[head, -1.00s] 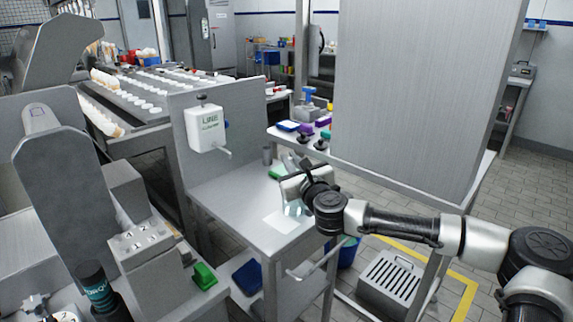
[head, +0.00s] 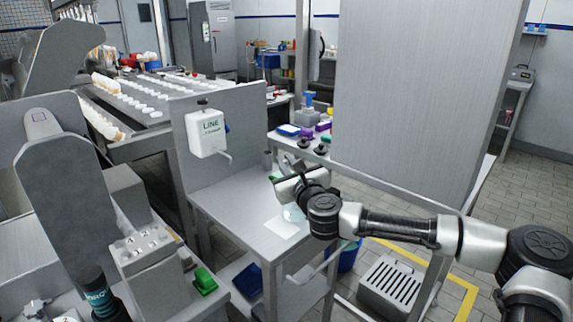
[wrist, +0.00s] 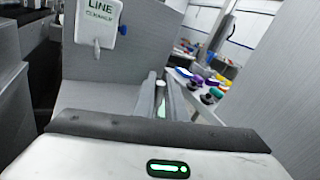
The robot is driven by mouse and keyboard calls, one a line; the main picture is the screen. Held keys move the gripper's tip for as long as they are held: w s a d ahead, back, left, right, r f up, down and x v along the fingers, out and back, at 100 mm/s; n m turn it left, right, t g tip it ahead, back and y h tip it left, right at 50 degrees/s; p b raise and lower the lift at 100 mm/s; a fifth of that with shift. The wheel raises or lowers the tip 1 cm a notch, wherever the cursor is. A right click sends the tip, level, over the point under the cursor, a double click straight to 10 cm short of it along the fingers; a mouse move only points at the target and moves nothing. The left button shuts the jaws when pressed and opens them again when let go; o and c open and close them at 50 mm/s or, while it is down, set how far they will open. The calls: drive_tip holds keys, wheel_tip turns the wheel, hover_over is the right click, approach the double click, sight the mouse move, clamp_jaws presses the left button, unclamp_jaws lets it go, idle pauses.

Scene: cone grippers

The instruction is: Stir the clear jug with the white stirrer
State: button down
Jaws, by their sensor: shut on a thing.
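My gripper (head: 290,166) is over the right side of the steel side table (head: 235,203). In the wrist view its two fingers (wrist: 161,92) are closed around a thin piece with a white top, the white stirrer (wrist: 160,83). The stirrer's lower part is hidden there. The clear jug (head: 292,213) shows as a pale bluish, see-through shape on the table, just below my gripper and partly covered by it. I cannot tell how deep the stirrer sits in the jug.
A white cleaner dispenser (head: 206,133) hangs on the panel behind the table. A grey cup (head: 267,159) stands at the table's back edge. A white sheet (head: 281,227) lies in front of the jug. A tall steel panel (head: 425,95) rises at the right.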

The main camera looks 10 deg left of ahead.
wheel_tip(320, 180, up, 10)
drive_tip(key=a+p, duration=0.2)
drive_tip(key=p, duration=0.4)
drive_tip(key=shift+s+f, duration=0.2)
drive_tip(key=shift+s, duration=0.2)
idle(0.6)
